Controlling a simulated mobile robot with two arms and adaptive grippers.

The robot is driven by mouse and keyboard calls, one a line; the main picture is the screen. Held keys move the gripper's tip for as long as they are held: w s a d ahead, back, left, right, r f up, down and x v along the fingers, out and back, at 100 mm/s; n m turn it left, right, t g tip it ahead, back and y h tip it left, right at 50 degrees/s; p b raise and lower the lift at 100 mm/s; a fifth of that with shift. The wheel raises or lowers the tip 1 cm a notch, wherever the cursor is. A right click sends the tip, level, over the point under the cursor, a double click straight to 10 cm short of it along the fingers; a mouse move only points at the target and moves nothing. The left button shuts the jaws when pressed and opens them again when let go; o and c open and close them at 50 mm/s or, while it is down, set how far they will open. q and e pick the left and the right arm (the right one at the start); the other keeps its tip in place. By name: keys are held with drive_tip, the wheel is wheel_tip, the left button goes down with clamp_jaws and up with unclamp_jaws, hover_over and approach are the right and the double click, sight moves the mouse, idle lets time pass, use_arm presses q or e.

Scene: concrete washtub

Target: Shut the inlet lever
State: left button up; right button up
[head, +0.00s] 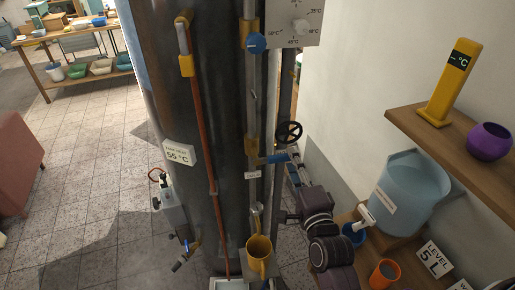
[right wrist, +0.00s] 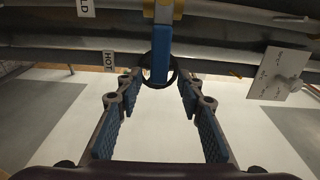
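A blue lever (head: 278,158) sits on the pipework at the right side of the dark tank. I take it for the inlet lever, but cannot read its label in the head view. In the right wrist view the blue lever (right wrist: 156,58) points toward my gripper, ahead of and between the fingertips. My right gripper (right wrist: 160,88) is open, with blue-padded fingers apart on either side and nothing clearly gripped. In the head view my right gripper (head: 291,172) is close to the lever, partly hidden by its own wrist. My left gripper is out of view.
A black handwheel (head: 289,132) is just above the lever. A wooden shelf (head: 455,147) and light-blue jug (head: 409,190) stand right of my arm.

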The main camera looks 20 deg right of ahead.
drive_tip(key=shift+s+a+p, duration=0.2)
drive_tip(key=shift+s+p, duration=0.25)
drive_tip(key=shift+s, duration=1.6)
drive_tip(key=shift+w, duration=0.1)
drive_tip(key=s+a+f+n+g+y+b, duration=0.1)
drive_tip(key=s+a+f+n+g, duration=0.25)
drive_tip(key=f, duration=1.05)
drive_tip(key=s+a+f+n+g+y+b, duration=0.1)
drive_tip(key=s+a+f+n+g, duration=0.2)
drive_tip(key=f, duration=1.1)
drive_tip(key=s+a+f+n+g+y+b, duration=0.1)
drive_tip(key=s+f+n+g+b, duration=0.2)
drive_tip(key=f, duration=1.1)
drive_tip(key=s+d+f+n+g, duration=0.1)
drive_tip(key=s+f+n, duration=0.3)
drive_tip(key=s+f, duration=0.4)
drive_tip(key=s+d+f+n+g+b, duration=0.1)
drive_tip(key=s+f+n+g, duration=0.3)
drive_tip(key=s+f, duration=0.4)
drive_tip(key=s+d+f+n+g+h, duration=0.1)
drive_tip(key=s+f, duration=0.7)
drive_tip(key=s, duration=0.9)
drive_tip(key=d+n+g, duration=0.1)
drive_tip(key=d+n, duration=0.1)
drive_tip(key=n, duration=0.1)
drive_tip(key=shift+s, duration=0.15)
drive_tip(key=shift+d+g, duration=0.1)
drive_tip(key=shift+g, duration=0.15)
